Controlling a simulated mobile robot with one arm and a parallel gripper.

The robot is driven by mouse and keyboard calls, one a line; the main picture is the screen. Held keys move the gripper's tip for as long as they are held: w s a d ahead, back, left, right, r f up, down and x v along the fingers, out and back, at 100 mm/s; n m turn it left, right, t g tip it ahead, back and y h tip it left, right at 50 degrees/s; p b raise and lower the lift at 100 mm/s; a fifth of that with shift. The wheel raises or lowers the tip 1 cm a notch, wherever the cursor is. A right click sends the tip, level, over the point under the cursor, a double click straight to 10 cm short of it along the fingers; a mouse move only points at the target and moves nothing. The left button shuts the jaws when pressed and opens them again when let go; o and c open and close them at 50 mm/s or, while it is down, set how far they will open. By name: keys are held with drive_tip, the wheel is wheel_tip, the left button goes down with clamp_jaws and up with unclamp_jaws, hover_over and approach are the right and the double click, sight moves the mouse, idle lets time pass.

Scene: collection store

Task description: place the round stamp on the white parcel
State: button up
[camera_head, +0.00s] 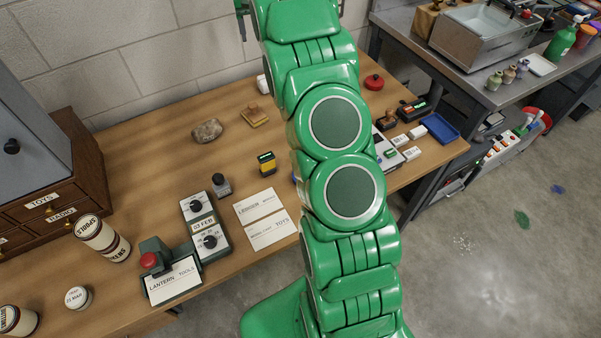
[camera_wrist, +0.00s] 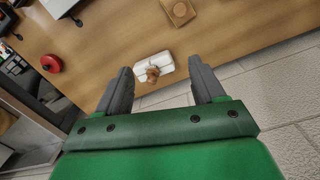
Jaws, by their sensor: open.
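The white parcel (camera_wrist: 165,66) lies on the wooden bench near the wall, between my open fingers in the wrist view. In the head view only its end (camera_head: 263,84) shows beside my arm. A small brown, wooden-looking piece (camera_wrist: 152,74), which looks like the round stamp, is at the parcel's near side. It appears to rest on the parcel, but its base is too small to make out. My gripper (camera_wrist: 160,68) is open, with nothing held between its fingers. In the head view my arm hides the gripper and most of the parcel.
A red round object (camera_wrist: 51,63) stands on the bench to the left in the wrist view. A tan block (camera_head: 254,116) and a brown stone (camera_head: 207,130) lie near the parcel. A wooden-handled stamp (camera_head: 387,119) and a blue tray (camera_head: 438,128) are at the right. The block wall borders the bench.

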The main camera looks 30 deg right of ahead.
drive_tip(key=s+a+r+n, duration=0.1)
drive_tip(key=s+a+r, duration=0.2)
drive_tip(key=s, duration=0.5)
drive_tip(key=s+a+r, duration=0.3)
drive_tip(key=s+a, duration=0.1)
drive_tip(key=s, duration=0.5)
drive_tip(key=s+a+r+n, duration=0.1)
drive_tip(key=s+a+r, duration=0.2)
drive_tip(key=s, duration=0.5)
drive_tip(key=s+a+f, duration=0.2)
drive_tip(key=s, duration=0.8)
drive_tip(key=s+a+f+n, duration=0.1)
drive_tip(key=s+a+f, duration=0.1)
drive_tip(key=s, duration=0.8)
drive_tip(key=s+a+f+g, duration=0.1)
drive_tip(key=s+a+f, duration=0.1)
drive_tip(key=s, duration=0.8)
drive_tip(key=shift+f, duration=0.15)
